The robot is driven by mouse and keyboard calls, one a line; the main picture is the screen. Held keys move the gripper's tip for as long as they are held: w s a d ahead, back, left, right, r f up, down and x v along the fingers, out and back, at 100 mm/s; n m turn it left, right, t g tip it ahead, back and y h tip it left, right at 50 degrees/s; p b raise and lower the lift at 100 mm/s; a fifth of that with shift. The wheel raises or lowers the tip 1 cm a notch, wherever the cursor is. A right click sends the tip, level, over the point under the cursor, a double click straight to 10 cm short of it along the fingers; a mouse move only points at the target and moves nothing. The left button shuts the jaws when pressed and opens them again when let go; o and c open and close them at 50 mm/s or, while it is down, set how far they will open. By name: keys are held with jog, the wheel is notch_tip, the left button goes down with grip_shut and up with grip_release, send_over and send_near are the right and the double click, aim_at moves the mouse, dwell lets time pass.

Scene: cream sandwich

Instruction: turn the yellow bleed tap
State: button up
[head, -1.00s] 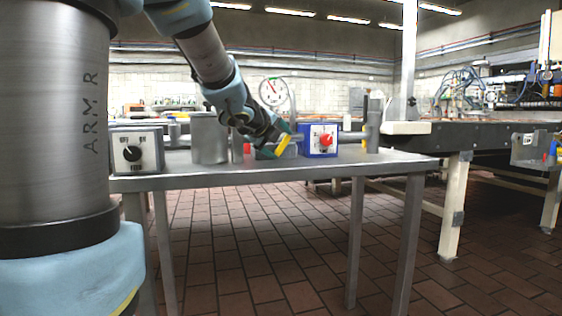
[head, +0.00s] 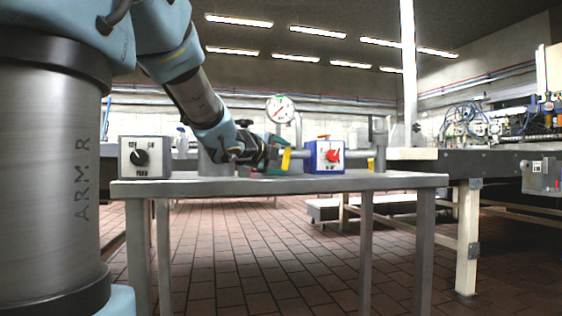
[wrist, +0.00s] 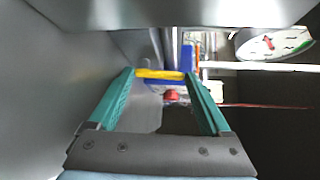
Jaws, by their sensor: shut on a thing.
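The yellow bleed tap (head: 286,160) shows as a short yellow bar beside the blue box, standing nearly upright in the head view. In the wrist view the yellow bar (wrist: 160,74) spans the gap between my two green fingertips. My gripper (head: 281,159) reaches in from the left, roughly level, and is shut on the tap. It also shows in the wrist view (wrist: 160,76), with a finger at each end of the bar. The tap's stem and mount are hidden.
A blue box (head: 314,168) with a red knob (head: 333,156) stands just right of the tap. A round gauge (head: 281,109) rises behind. A grey box with a black knob (head: 140,157) is at the left of the grey table (head: 280,186). A grey post stands at the right.

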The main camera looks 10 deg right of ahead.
jog(key=shift+f, duration=0.1)
jog(key=o, duration=1.2)
jog(key=shift+c, duration=0.2)
